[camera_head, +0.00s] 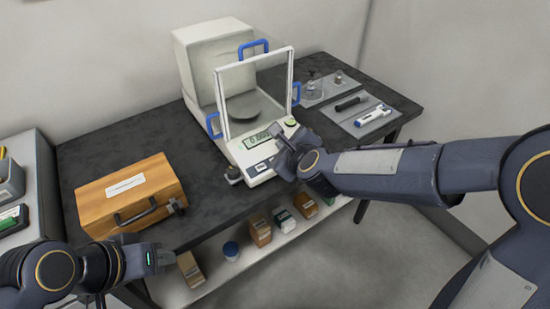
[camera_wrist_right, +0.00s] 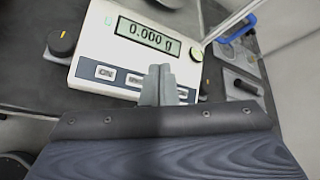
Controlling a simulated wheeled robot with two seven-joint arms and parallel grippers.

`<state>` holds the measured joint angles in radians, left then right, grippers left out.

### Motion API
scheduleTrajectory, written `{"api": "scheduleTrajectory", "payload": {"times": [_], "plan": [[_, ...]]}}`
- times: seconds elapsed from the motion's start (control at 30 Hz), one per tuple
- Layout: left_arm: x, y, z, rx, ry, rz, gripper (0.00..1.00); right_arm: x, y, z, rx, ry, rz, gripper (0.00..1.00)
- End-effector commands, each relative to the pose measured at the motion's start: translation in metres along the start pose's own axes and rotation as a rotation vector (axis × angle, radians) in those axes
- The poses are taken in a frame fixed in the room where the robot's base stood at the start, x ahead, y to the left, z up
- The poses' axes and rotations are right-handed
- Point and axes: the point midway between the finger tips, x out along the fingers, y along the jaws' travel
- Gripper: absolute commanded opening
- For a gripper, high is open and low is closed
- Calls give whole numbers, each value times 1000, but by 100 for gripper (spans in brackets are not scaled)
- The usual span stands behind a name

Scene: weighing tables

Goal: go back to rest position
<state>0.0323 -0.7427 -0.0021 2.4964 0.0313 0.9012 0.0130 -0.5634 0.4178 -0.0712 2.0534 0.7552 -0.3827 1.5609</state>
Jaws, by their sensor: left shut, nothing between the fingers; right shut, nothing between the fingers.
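My right gripper (camera_head: 286,152) is shut and empty, at the front panel of the white balance (camera_head: 262,165). In the right wrist view its fingertips (camera_wrist_right: 160,78) show together over the panel's button row, below the lit display (camera_wrist_right: 149,37), which reads 0.000 g. I cannot tell whether the fingers touch the panel. My left gripper (camera_head: 160,258) is at the lower left, in front of the table edge near the wooden case. It is shut with nothing held, and its fingertips are hard to make out.
A wooden case (camera_head: 128,194) lies on the dark table (camera_head: 95,152) at the left. Two grey mats with small tools, including a white pipette-like tool (camera_head: 372,115), lie at the right. Several boxes stand on the lower shelf (camera_head: 200,290). A side table (camera_head: 40,150) stands at far left.

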Motion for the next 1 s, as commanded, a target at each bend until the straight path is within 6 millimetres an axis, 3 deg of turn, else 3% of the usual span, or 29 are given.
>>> {"api": "scheduleTrajectory", "payload": {"times": [0.43,0.57,0.67,0.8,1.0], "plan": [[0,0,0,0,0,0,0,-1,-1,0,-3,-1,1,0],[0,0,0,0,0,0,0,-16,-11,-3,-83,-20,24,0],[0,0,0,0,0,0,0,-48,-27,-12,-262,-57,68,0],[-1,0,0,0,0,0,0,-115,-37,-41,-659,-115,149,0],[-1,1,-1,0,0,0,0,-210,-14,-103,-1266,-151,293,0]]}}
